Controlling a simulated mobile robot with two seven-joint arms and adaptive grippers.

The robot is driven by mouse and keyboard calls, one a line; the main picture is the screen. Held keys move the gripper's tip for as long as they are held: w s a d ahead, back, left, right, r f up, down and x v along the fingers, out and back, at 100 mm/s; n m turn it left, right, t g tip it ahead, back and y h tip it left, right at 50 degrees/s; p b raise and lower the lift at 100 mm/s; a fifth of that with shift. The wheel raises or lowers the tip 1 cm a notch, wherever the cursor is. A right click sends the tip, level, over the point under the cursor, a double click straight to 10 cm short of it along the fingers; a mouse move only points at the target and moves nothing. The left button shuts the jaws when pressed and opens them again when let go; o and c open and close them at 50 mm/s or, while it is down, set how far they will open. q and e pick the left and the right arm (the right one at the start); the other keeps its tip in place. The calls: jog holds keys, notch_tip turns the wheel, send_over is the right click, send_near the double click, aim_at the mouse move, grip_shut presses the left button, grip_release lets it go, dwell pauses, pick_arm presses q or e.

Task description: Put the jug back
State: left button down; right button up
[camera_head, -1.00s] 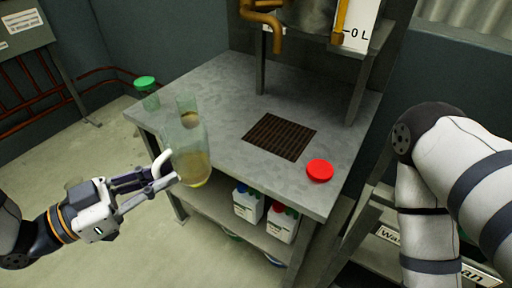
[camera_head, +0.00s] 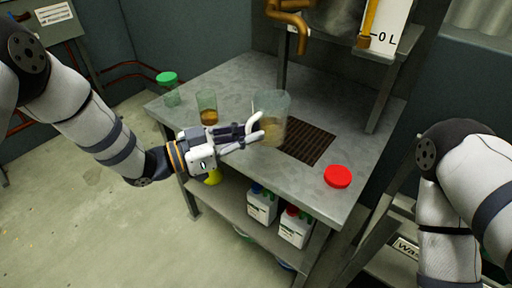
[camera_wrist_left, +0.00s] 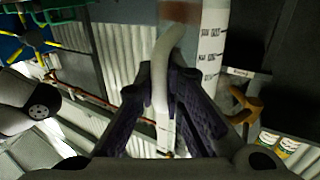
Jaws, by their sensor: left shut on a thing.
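The clear jug (camera_head: 272,106) has a pale handle and a little amber liquid low in it. My left gripper (camera_head: 250,133) is shut on the jug's handle, and the jug is upright at the left edge of the dark grate (camera_head: 309,143). I cannot tell whether its base touches the table. In the left wrist view the handle (camera_wrist_left: 160,75) lies between the two dark fingers (camera_wrist_left: 165,105). My right arm shows at the right of the head view, but its gripper is out of the picture.
A glass of amber liquid (camera_head: 207,108) and a green-lidded jar (camera_head: 169,89) stand on the metal table (camera_head: 229,78) at left. A red lid (camera_head: 338,176) lies near the front right. Brass pipes (camera_head: 287,20) hang above the back. White bottles (camera_head: 262,204) stand on the lower shelf.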

pick_arm(q)
jog(key=w+f, duration=0.1)
jog(key=w+d+f, duration=0.1)
jog(key=f, duration=0.1)
jog(key=shift+w+f+b, duration=0.15)
jog(key=shift+f+b, duration=0.05)
jog(key=shift+b, duration=0.15)
jog(key=shift+w+f+b, duration=0.15)
jog(key=shift+f+b, duration=0.25)
jog(key=shift+f, duration=1.35)
jog(key=c, duration=1.7)
grip_release()
pick_arm(e)
jog(key=shift+s+f+g, duration=0.4)
jog(key=shift+s+f, duration=0.65)
jog(key=shift+f, duration=0.05)
